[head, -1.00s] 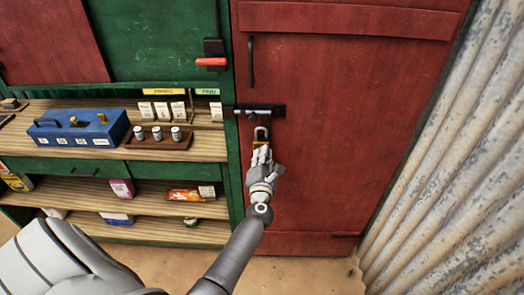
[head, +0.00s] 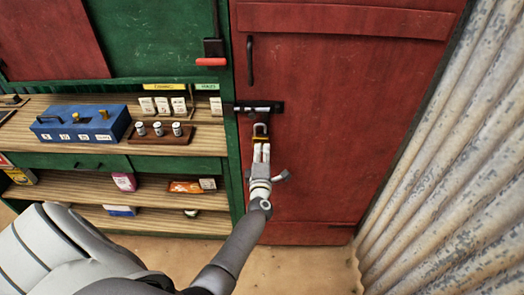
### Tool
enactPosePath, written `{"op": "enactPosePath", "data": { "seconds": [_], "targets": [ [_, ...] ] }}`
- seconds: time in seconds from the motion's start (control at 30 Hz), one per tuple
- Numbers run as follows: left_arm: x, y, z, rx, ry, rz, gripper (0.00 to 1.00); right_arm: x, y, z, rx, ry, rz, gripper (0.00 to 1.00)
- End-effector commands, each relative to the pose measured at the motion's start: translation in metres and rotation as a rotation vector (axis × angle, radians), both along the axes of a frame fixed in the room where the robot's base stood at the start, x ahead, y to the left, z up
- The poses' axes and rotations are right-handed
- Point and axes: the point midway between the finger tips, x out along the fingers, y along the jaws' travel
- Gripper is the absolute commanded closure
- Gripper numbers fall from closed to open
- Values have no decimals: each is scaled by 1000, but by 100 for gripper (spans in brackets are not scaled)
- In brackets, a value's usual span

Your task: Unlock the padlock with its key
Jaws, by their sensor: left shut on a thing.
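The padlock (head: 261,138), with a brass body and grey shackle, hangs at the black hasp and bolt (head: 258,108) on the red door. My left gripper (head: 261,149) points up at the padlock's underside, its fingertips right below the body. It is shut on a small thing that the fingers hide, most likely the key. I cannot make out the key itself, nor whether the shackle is open. My right gripper is not in view.
The red door (head: 340,120) has a black handle (head: 250,60). To its left are shelves with a blue box (head: 82,122) and a brown tray of small cans (head: 155,138). A corrugated metal wall (head: 440,170) closes the right side.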

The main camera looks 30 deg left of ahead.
Motion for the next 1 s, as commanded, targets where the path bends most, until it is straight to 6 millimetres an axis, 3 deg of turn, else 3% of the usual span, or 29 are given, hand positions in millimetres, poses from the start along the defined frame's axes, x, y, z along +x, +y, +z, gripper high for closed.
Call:
{"op": "enactPosePath", "data": {
  "seconds": [0.47,0.5,0.63,1.0],
  "targets": [
    [0,0,-1,12,9,0,100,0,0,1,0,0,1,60],
    [0,0,-1,12,9,0,87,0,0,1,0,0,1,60],
    [0,0,-1,11,8,0,71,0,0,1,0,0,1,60],
    [-3,-2,-1,10,7,0,70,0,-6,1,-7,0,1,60]
  ]
}}
